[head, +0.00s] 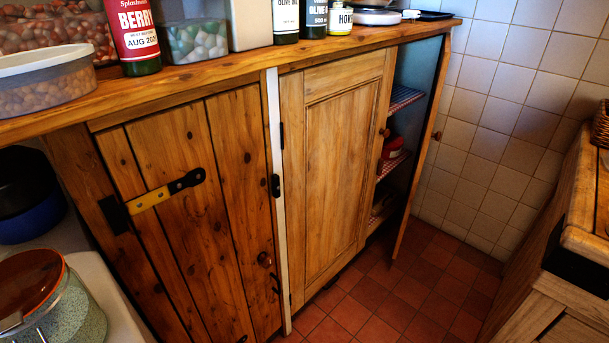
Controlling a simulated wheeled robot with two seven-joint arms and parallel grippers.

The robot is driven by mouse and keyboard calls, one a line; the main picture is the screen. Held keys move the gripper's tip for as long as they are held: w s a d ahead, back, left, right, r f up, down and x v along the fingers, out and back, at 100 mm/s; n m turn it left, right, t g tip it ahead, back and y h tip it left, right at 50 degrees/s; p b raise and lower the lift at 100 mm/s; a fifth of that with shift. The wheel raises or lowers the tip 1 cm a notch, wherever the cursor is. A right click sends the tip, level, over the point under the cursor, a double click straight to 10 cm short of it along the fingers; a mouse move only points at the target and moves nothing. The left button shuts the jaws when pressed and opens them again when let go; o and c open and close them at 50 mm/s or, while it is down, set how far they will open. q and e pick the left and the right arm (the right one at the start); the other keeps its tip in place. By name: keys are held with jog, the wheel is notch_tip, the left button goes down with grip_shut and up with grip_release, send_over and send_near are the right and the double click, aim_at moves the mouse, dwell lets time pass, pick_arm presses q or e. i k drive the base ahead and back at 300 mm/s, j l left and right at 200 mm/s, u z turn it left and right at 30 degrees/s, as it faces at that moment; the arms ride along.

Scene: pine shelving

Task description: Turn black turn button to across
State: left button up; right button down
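A small black fitting (275,185) sits upright at the right edge of the plank door (232,150), against the white post (273,110). It looks like the turn button, with its long side running up and down. A smaller dark fitting (275,283) is lower on the same edge, below a round wooden knob (264,259); its shape is too dark to tell. The plank door looks closed. Neither of my grippers is in view.
A paler panelled door (335,160) stands right of the post. Beyond it, a narrow door (422,140) hangs open before shelves. Jars and bottles crowd the worktop (220,68). A wooden unit (560,240) is at right. The tiled floor (400,300) between is clear.

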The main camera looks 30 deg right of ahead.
aim_at(275, 178)
jog(key=z, duration=0.85)
